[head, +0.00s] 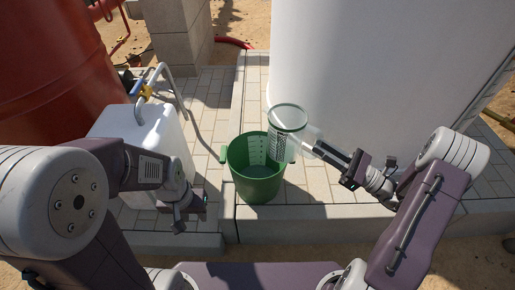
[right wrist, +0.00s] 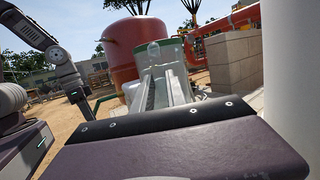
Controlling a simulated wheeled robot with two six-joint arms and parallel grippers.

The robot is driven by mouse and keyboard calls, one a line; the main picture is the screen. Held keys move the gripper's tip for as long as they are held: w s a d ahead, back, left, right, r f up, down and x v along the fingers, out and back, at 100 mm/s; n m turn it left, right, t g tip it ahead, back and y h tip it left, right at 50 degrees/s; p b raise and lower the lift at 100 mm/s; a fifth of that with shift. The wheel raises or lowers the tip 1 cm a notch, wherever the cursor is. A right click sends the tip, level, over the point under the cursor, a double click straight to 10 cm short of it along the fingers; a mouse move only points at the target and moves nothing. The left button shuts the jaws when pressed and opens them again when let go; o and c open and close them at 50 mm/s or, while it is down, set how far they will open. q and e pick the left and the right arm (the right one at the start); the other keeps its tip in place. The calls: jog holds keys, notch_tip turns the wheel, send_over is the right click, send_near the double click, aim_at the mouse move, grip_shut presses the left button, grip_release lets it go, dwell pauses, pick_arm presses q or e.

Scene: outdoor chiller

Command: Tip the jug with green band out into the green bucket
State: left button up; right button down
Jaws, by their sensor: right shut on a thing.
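The jug with green band (head: 276,146) is clear, with a green band at its rim and dark markings on its side. My right gripper (head: 319,147) is shut on its handle side and holds it up, mouth upward, looking close to upright. It overlaps the right rim of the green bucket (head: 254,187) in the head view; its exact height above the rim is unclear. The bucket stands upright on the paving with pale marks inside. The jug (right wrist: 166,46) also shows beyond my fingers in the right wrist view. My left gripper (head: 181,218) hangs low, left of the bucket; its opening is unclear.
A white container (head: 150,122) with a grey pipe and a yellow-blue valve stands left of the bucket. A large white tank (head: 390,80) rises close behind the jug. A red tank (head: 45,70) is at far left. A paving step edge (head: 330,218) runs in front.

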jog(key=d+r+p, duration=0.1)
jog(key=s+r+p, duration=0.1)
jog(key=d+r+p, duration=0.1)
jog(key=shift+s+d+r, duration=0.3)
jog(key=shift+s, duration=0.05)
dwell(0.3)
